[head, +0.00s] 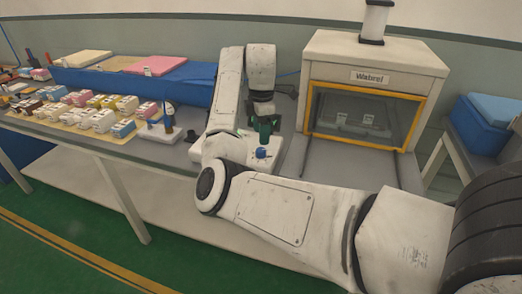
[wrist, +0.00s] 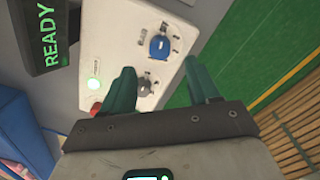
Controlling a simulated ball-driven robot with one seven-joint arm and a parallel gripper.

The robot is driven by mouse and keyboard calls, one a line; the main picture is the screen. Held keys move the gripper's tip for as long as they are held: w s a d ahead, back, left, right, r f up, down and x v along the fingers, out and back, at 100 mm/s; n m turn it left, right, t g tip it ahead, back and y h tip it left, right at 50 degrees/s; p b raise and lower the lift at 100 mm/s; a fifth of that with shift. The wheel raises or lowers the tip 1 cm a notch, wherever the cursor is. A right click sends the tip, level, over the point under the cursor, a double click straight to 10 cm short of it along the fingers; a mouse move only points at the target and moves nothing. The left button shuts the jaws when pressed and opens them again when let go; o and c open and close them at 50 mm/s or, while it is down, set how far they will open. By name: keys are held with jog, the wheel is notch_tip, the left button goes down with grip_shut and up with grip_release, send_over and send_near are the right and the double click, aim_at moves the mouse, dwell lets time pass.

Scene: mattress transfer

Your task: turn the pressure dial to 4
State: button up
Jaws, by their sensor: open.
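A white control panel (wrist: 118,25) shows in the wrist view with a blue dial (wrist: 159,47) and a grey dial (wrist: 143,87). The small markings are too blurred to read, so I cannot tell which is the pressure dial or its setting. In the head view the blue dial (head: 262,153) is on the white panel (head: 240,155) in front of the press side. My gripper (wrist: 160,68) is open, its green fingers apart and empty, over the panel near both dials. In the head view my gripper (head: 265,130) is just above the blue dial.
The yellow-framed machine (head: 375,65) stands right of the panel.

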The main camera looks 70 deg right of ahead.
aim_at(261, 150)
notch_tip(261, 150, down, 7)
jog(key=shift+d+r, duration=0.1)
dwell(0.4)
jog(key=c, duration=1)
